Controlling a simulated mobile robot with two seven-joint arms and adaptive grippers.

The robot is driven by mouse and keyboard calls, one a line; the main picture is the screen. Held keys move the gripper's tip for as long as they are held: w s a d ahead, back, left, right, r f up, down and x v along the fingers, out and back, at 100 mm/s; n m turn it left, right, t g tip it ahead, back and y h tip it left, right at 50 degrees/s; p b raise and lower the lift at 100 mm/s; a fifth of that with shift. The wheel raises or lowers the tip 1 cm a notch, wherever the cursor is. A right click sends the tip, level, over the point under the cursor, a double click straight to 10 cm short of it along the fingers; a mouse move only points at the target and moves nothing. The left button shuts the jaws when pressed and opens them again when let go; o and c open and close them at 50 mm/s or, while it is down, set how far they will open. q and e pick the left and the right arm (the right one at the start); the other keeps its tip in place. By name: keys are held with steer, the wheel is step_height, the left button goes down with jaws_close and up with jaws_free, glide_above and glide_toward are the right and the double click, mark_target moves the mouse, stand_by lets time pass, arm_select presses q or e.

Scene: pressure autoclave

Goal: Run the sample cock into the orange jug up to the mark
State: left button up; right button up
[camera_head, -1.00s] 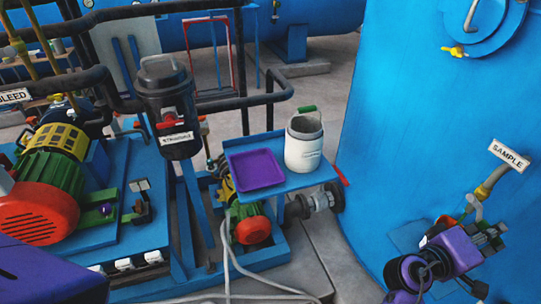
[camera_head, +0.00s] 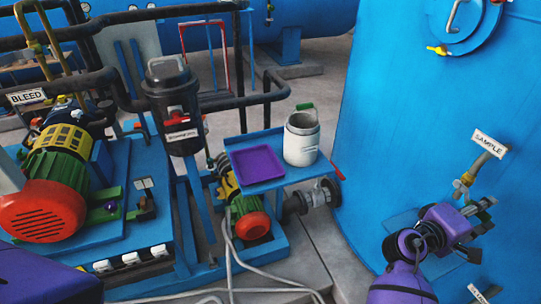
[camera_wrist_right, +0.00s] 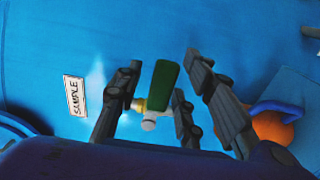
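The sample cock (camera_head: 467,184) sticks out of the blue tank wall under a white SAMPLE label (camera_head: 489,143). In the right wrist view, its green lever (camera_wrist_right: 165,86) shows between the fingers, with the brass and pale fitting (camera_wrist_right: 147,112) beside it. My right gripper (camera_head: 484,213) is just below the cock in the head view. In the wrist view its dark fingers (camera_wrist_right: 165,100) are spread, with gaps to the lever. An orange rounded thing (camera_wrist_right: 272,130), probably the jug, is partly hidden behind a finger at right; its mark does not show. My left gripper is out of view.
A blue shelf (camera_head: 262,185) holds a purple tray (camera_head: 257,167) and a white-grey pot (camera_head: 301,139) with a green handle. A dark lidded canister (camera_head: 172,105) and a pump with a red end (camera_head: 45,212) stand left. A pale hose (camera_head: 250,268) lies on the floor.

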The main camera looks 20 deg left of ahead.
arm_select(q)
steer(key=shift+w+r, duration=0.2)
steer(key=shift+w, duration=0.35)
arm_select(e)
steer(key=v, duration=1.2)
steer(key=shift+s+f, duration=0.1)
